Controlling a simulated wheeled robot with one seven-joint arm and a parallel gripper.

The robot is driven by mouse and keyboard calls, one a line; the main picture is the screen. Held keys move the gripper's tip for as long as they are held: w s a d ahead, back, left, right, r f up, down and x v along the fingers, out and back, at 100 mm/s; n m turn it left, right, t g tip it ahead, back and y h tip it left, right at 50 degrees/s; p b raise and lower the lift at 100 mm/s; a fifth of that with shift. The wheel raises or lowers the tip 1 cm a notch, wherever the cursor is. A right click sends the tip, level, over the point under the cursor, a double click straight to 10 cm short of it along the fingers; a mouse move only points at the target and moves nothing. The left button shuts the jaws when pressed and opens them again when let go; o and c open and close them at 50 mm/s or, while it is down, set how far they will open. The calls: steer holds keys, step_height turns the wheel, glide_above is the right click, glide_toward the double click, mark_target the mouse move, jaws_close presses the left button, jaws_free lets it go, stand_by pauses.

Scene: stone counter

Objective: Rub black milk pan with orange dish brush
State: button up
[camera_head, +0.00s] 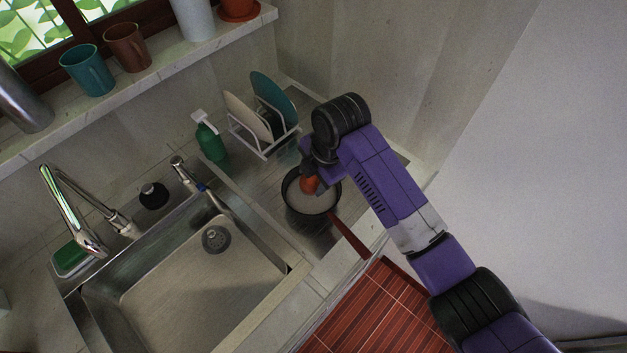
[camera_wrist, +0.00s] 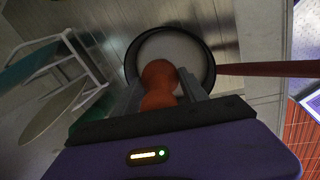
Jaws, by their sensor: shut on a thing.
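The black milk pan (camera_head: 307,218) stands on the steel drainboard right of the sink, its red-brown handle pointing to the lower right. Its light inside shows in the head view. In the wrist view the pan (camera_wrist: 212,62) lies just beyond my fingers, its handle pointing right. My gripper (camera_head: 312,176) is over the far part of the pan and is shut on the orange dish brush (camera_head: 309,185). In the wrist view the brush's round orange body (camera_wrist: 159,78) sits between the fingers, over the pan's opening. The brush's lower end is hidden, so I cannot tell whether it touches the pan.
A dish rack (camera_head: 262,150) with plates stands behind the pan, with a green soap bottle (camera_head: 211,142) to its left. The sink (camera_head: 190,285) and its tap (camera_head: 75,212) are on the left. A windowsill with cups runs along the back. The counter's front edge is close to the pan.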

steer(key=shift+r, duration=4.5)
